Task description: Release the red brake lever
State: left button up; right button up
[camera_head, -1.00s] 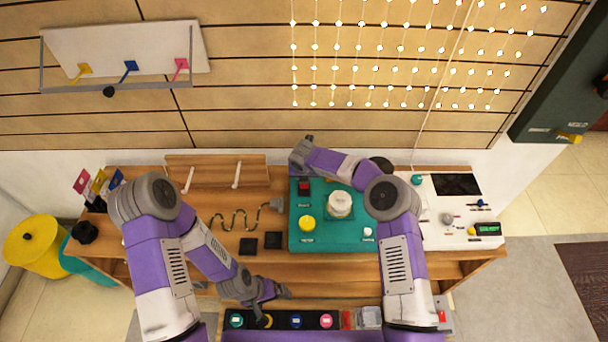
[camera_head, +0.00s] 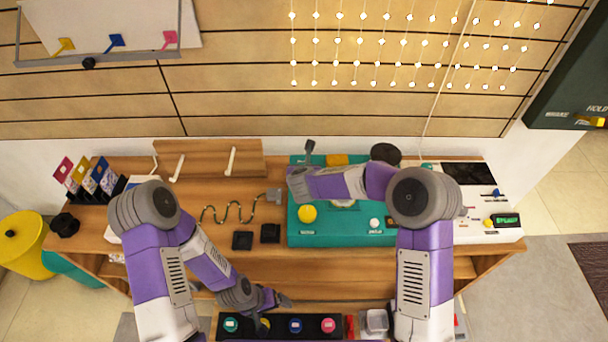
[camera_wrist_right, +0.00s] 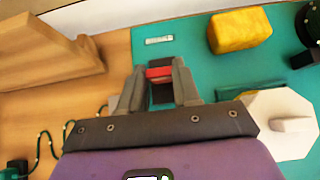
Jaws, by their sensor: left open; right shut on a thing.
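The red brake lever (camera_wrist_right: 160,72) is a red bar on a dark base at the left part of the teal panel (camera_head: 350,237). In the right wrist view my right gripper (camera_wrist_right: 159,65) has one grey finger on each side of it and is shut on it. My left gripper (camera_head: 275,311) is open and empty, low in front of the bench, away from the lever.
A yellow block (camera_wrist_right: 240,30) lies on the panel near the lever. A round yellow button (camera_head: 307,213) and white knob (camera_head: 375,222) are in front. Two dark squares (camera_head: 243,240) sit left on the wooden bench. A tray with several coloured discs (camera_head: 295,325) is at the bottom.

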jog(key=shift+s+f+t, duration=0.25)
jog(key=shift+s+t, duration=0.15)
jog(key=shift+t, duration=0.2)
jog(key=shift+s+f+t, duration=0.2)
jog(key=shift+s+t, duration=0.25)
jog(key=shift+t, duration=0.55)
jog(key=o, duration=1.1)
jog(key=shift+c, duration=0.2)
jog(key=p+v, duration=0.1)
jog(key=v, duration=0.6)
jog(key=shift+s+r, duration=0.1)
jog(key=shift+s, duration=0.25)
